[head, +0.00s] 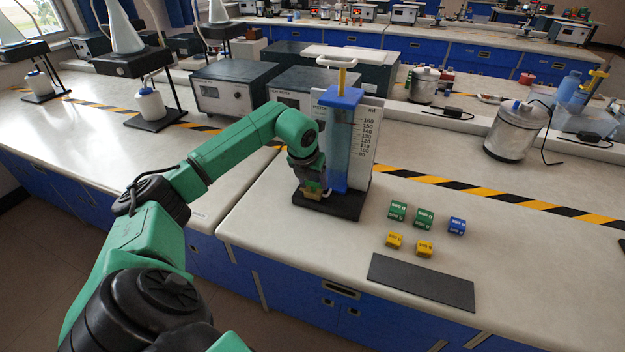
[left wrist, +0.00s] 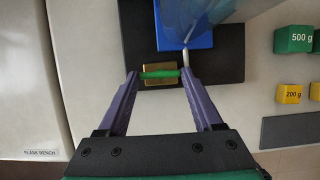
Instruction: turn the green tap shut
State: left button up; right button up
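The green tap (left wrist: 160,73) is a short green bar over a brass block (left wrist: 159,84), seen in the left wrist view low beside the blue-tinted water column. My left gripper (left wrist: 160,75) has its two purple fingers at the two ends of the green bar and appears shut on it. The bar lies crosswise between the fingertips. In the head view my left gripper (head: 313,186) is low at the left of the water column (head: 341,140), and the green bar is hidden there. My right gripper is not in view.
The column stands on a black base (head: 345,205) before a scale board (head: 366,135). Green weights (head: 424,218), a blue weight (head: 457,226), yellow weights (head: 425,249) and a dark mat (head: 421,283) lie to the right. Grey meter boxes (head: 236,92) stand behind.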

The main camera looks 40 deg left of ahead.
pick_arm(q)
jog(key=shift+a+m, duration=0.1)
jog(key=shift+m, duration=0.3)
jog(key=shift+a+m+h+b, duration=0.1)
jog(key=shift+m+h+b, duration=0.45)
jog(key=shift+m, duration=0.45)
jog(key=m+h, duration=0.1)
jog(key=m, duration=0.1)
jog(key=shift+a+r+m, duration=0.1)
jog(key=shift+m, duration=0.2)
jog(key=m+h, duration=0.1)
jog(key=m, duration=0.1)
jog(key=shift+w+a+r+m, duration=0.1)
jog(key=shift+m, duration=0.3)
jog(key=m, duration=0.2)
jog(key=m+h+p, duration=0.1)
jog(key=m, duration=0.1)
jog(key=shift+w+a+m+g+h, duration=0.15)
jog(key=shift+m+g+h, duration=0.15)
jog(key=shift+g, duration=0.1)
jog(key=shift+w+m+g+h+p, duration=0.1)
jog(key=shift+m+g+h+p, duration=0.25)
jog(key=shift+m, duration=0.85)
jog(key=shift+a+m+g, duration=0.1)
jog(key=shift+m+g, duration=0.45)
jog(key=shift+m, duration=0.75)
